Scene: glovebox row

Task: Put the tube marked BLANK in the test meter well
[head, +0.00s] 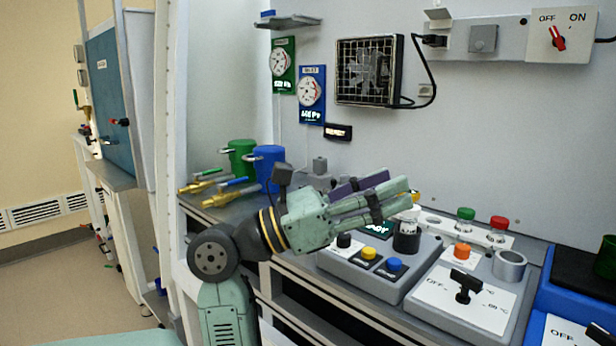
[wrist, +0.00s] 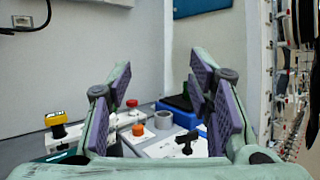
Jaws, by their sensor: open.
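My gripper (head: 398,192) is open and empty, reaching right above the grey meter box; its two purple-padded fingers (wrist: 160,90) also show in the wrist view. The box (head: 345,262) has a dark display, yellow and blue buttons and a black round well (head: 406,238). I cannot see into the well. A white rack (head: 433,221) behind holds a green-capped tube (head: 465,214) and a red-capped tube (head: 499,223), which also shows in the wrist view (wrist: 131,103). A yellow cap (head: 416,197) is partly hidden behind my fingertips. I cannot read any BLANK mark.
Right of the meter is a grey heater box with a black knob (head: 466,286), an orange cap or button (head: 462,251) and a metal ring (head: 509,265). A blue box (head: 560,290) stands farther right. Green and blue canisters (head: 268,166) stand back left. The wall carries a fan (head: 369,72).

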